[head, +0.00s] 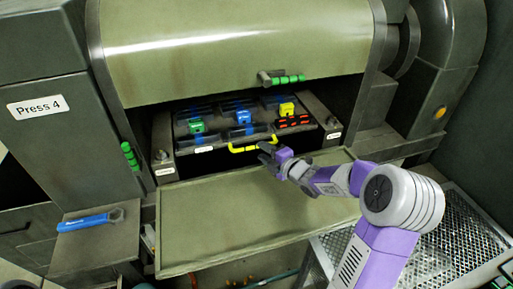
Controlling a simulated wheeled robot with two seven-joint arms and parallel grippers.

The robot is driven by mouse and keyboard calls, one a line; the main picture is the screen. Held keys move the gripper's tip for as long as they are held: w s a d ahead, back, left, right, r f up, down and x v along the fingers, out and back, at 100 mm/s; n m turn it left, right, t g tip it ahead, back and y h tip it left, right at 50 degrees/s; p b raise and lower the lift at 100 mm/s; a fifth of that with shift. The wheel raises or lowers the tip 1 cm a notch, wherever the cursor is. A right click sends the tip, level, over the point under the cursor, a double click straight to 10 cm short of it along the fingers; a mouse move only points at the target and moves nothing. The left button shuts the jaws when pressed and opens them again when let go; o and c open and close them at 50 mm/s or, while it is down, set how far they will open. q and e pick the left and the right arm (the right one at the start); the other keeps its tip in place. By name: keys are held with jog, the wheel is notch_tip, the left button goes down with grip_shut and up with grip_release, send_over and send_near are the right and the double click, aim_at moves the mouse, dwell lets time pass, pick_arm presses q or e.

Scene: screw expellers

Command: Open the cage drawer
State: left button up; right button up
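The cage drawer (204,151) sits in the dark opening of the press, under the big beige cover. It carries several dark bars and blue, green and yellow blocks. A yellow handle (246,147) runs along its front edge. My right gripper (266,149) is at the right end of this handle, its fingers overlapping it in the picture. I cannot tell whether the fingers are closed around the handle. My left gripper is not in view.
A flat beige panel (220,215) lies below the drawer. A blue tool (90,220) rests on a ledge at the left. Green handles show on the cover (290,79) and the left post (130,157). A metal grating (455,235) is at the lower right.

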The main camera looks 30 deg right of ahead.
aim_at(256, 147)
jog(key=shift+x, duration=1.9)
grip_shut()
